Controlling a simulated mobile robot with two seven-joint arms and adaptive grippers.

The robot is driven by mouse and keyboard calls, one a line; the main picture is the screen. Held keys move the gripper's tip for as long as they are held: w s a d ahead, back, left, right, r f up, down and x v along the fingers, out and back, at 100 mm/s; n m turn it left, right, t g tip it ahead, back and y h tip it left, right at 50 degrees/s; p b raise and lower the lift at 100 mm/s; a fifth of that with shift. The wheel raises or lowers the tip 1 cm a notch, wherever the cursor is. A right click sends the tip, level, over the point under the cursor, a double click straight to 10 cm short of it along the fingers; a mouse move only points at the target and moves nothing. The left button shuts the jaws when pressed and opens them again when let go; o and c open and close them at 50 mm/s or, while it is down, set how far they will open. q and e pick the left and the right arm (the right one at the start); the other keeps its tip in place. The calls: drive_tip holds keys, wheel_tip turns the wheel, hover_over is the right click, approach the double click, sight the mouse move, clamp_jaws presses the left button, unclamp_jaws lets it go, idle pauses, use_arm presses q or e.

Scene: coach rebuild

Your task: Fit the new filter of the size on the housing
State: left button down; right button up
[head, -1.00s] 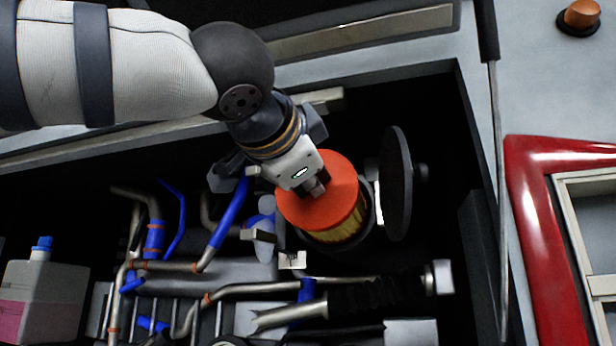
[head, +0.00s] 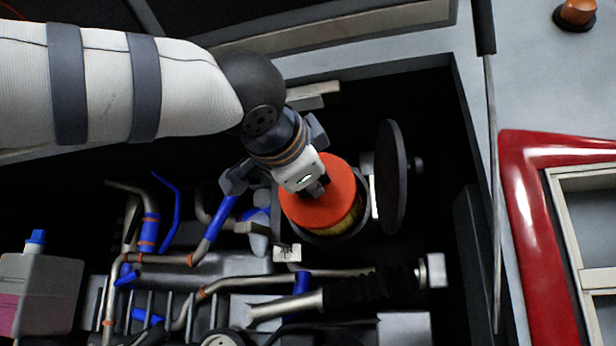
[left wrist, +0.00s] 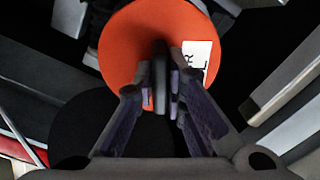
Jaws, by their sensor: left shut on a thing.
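The filter (head: 328,212) has an orange-red end cap and a yellow pleated side. It sits in the mouth of the dark round housing (head: 335,241), with less of its yellow side showing above the rim. My left gripper (head: 318,188) is shut on the filter at the middle of its cap. In the left wrist view the fingers (left wrist: 165,95) close on a dark grip on the orange cap (left wrist: 130,45). A white label (left wrist: 197,60) with partly hidden dark letters shows on the cap. The right gripper is out of view.
A dark round lid (head: 391,178) stands open on edge just right of the housing. Pipes with blue sleeves (head: 215,228) and a ribbed hose (head: 365,291) lie left and below. A white bottle with a blue cap (head: 37,238) is at far left. A red frame (head: 535,230) borders the right.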

use_arm(q)
drive_tip(key=shift+x, duration=1.35)
drive_tip(key=shift+r, duration=0.1)
